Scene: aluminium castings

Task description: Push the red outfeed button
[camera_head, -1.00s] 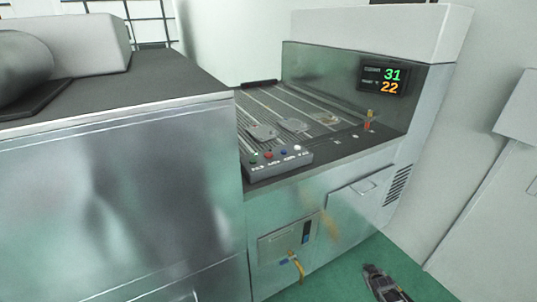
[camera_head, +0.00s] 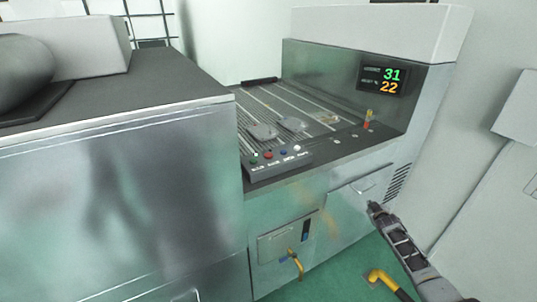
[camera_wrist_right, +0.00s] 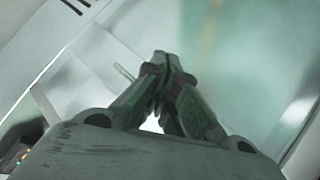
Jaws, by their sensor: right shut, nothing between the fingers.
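A small grey button box (camera_head: 278,161) sits at the front edge of the machine's conveyor deck. My right gripper (camera_head: 373,207) is at the lower right in the head view, in front of the machine's lower panel, well below and right of the button box. In the right wrist view its fingers (camera_wrist_right: 166,56) are together and empty. My left gripper is not in view.
Flat castings (camera_head: 262,132) lie on the slatted conveyor (camera_head: 288,104) behind the box. A display (camera_head: 383,77) reads 31 and 22. A steel cabinet (camera_head: 120,200) stands at the left.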

